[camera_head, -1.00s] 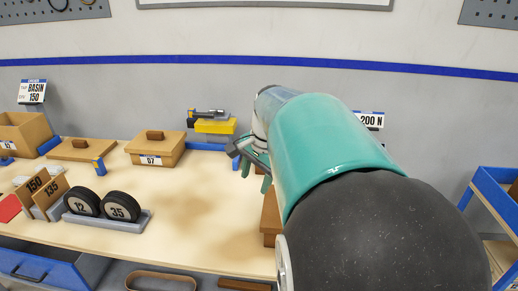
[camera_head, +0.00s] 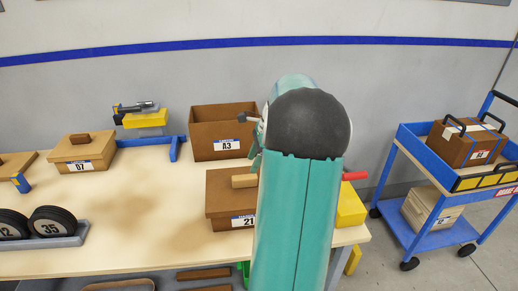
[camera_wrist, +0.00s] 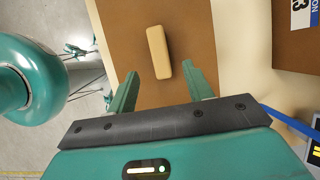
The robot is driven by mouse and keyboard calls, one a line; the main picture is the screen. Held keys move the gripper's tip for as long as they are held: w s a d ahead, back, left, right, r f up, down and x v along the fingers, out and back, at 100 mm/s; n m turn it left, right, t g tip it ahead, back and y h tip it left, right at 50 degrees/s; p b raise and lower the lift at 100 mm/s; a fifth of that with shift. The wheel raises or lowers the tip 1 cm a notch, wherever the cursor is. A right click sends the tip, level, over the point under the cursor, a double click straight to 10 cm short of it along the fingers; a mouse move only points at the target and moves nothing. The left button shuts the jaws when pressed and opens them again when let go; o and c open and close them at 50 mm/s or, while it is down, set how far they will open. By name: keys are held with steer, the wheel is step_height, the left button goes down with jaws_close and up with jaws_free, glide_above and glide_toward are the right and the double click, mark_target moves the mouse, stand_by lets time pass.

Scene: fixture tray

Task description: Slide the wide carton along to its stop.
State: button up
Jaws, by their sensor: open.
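A wide brown carton marked 21 (camera_head: 228,222) stands on the workbench, with a pale wooden handle (camera_head: 245,181) on its lid. My arm hides its right part. In the wrist view the brown lid (camera_wrist: 188,22) fills the upper middle, with the handle (camera_wrist: 158,52) across it. My gripper (camera_wrist: 160,76) is open and empty over the lid. Its two teal fingers are spread on either side of the handle's near end, not closed on it. A blue bracket (camera_head: 176,147) stands at the back of the bench; I cannot tell whether it is the carton's stop.
An open carton marked A3 (camera_head: 217,143) stands behind carton 21, and carton 07 (camera_head: 85,154) is to the left. A yellow block (camera_head: 350,207) is at the bench's right end. The middle of the bench (camera_head: 140,215) is clear. A blue trolley (camera_head: 425,165) stands at the right.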

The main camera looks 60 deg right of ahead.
mark_target(246, 176)
steer(key=x, duration=0.8)
steer(key=shift+w+a+f, duration=0.1)
steer(key=shift+f, duration=0.15)
steer(key=c, duration=1.1)
steer(key=s+d, duration=0.9)
steer(key=s, duration=0.1)
steer(key=shift+s+d, duration=0.15)
steer(key=shift+s, duration=0.15)
stand_by(0.5)
steer(key=shift+s+d, duration=0.25)
steer(key=shift+s, duration=0.05)
steer(key=o, duration=1.1)
steer(key=shift+r, duration=0.15)
